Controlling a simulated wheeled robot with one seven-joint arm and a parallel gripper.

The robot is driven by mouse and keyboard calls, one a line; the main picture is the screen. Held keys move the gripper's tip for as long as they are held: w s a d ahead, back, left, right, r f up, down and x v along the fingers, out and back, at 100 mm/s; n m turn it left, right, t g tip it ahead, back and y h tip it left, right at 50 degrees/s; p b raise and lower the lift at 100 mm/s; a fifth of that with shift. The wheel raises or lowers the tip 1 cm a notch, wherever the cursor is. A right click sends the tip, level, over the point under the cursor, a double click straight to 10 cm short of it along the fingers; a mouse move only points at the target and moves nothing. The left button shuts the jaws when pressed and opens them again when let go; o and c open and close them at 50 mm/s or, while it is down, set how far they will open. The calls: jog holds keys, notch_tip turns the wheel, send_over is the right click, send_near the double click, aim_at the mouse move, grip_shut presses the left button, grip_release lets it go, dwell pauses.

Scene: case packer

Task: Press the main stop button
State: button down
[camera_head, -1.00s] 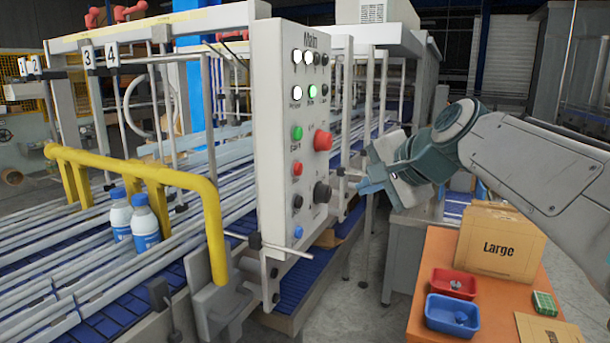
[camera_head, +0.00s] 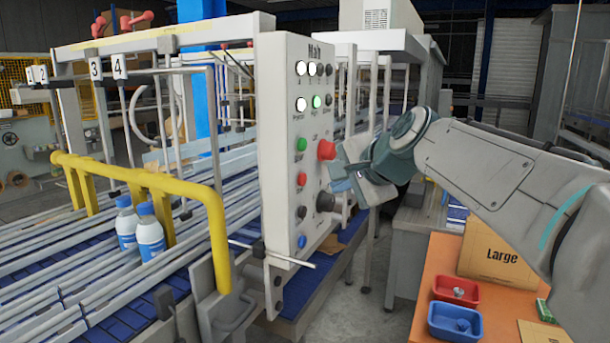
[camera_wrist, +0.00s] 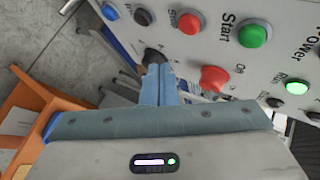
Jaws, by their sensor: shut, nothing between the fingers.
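The white control panel marked Main (camera_head: 285,90) stands centre in the head view. Its small red button (camera_head: 302,179) sits below the green button (camera_head: 302,144). In the wrist view the red button (camera_wrist: 190,22) is labelled Stop and the green button (camera_wrist: 253,34) Start. My gripper (camera_head: 340,180) is shut and empty, close to the panel's right side, below the mushroom button. In the wrist view its blue fingers (camera_wrist: 160,75) lie near the black knob (camera_wrist: 155,57).
A yellow rail (camera_head: 150,180) and two bottles (camera_head: 149,235) are at the conveyor on the left. A thin rod (camera_head: 295,262) sticks out at the panel's foot. An orange table (camera_head: 425,270) with red and blue trays (camera_head: 455,322) and a Large box (camera_head: 495,250) is lower right.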

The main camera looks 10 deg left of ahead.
jog(key=shift+w+a+p, duration=0.25)
jog(key=shift+w+a, duration=0.05)
jog(key=shift+a, duration=0.55)
jog(key=shift+w+a+p, duration=0.25)
jog(key=shift+w+a, duration=0.05)
jog(key=shift+a, duration=0.55)
jog(key=shift+a, duration=0.1)
dwell(0.7)
jog(key=shift+w+a, duration=0.15)
jog(key=shift+a, duration=0.15)
jog(key=shift+w+a+p, duration=0.15)
jog(key=shift+a+p, duration=0.25)
jog(key=shift+a, duration=0.1)
dwell(0.7)
jog(key=shift+d, duration=0.1)
jog(key=shift+s+d+b, duration=0.35)
jog(key=shift+d+b, duration=0.15)
jog(key=shift+d, duration=0.3)
jog(key=shift+s+d+b, duration=0.3)
jog(key=shift+d+b, duration=0.05)
jog(key=shift+d, duration=0.45)
jog(key=shift+s+d+b, duration=0.25)
jog(key=shift+d+b, duration=0.05)
jog(key=shift+d, duration=0.45)
jog(key=shift+s+d+b, duration=0.3)
jog(key=shift+d+b, duration=0.05)
jog(key=shift+d, duration=0.45)
